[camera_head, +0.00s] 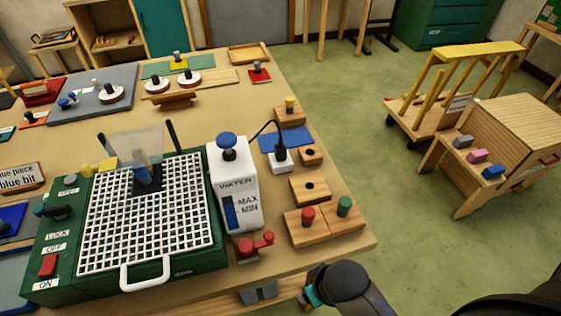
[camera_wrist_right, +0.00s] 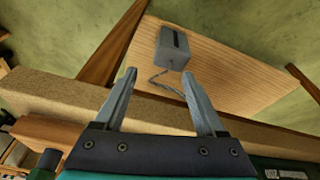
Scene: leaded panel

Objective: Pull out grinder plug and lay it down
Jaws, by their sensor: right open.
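The green grinder (camera_head: 60,215) with its white grid top stands on the table in the head view. A black plug-like piece (camera_head: 280,140) stands upright in a small white block (camera_head: 281,163), with a black cord (camera_head: 262,130) arching toward the white water container. I cannot tell for certain that this is the grinder plug. My right gripper (camera_wrist_right: 160,80) is open and empty in the wrist view. Beyond its tips, a grey box (camera_wrist_right: 173,48) with a dark slot and a grey cord (camera_wrist_right: 168,83) rests on a wooden board below the table. My left gripper is not in view.
The white water container (camera_head: 235,185) stands beside the grinder. Wooden blocks with red and green pegs (camera_head: 325,221) line the table's right edge. A red-knobbed piece (camera_head: 257,245) sits near the front edge. Open green floor (camera_head: 430,240) lies to the right.

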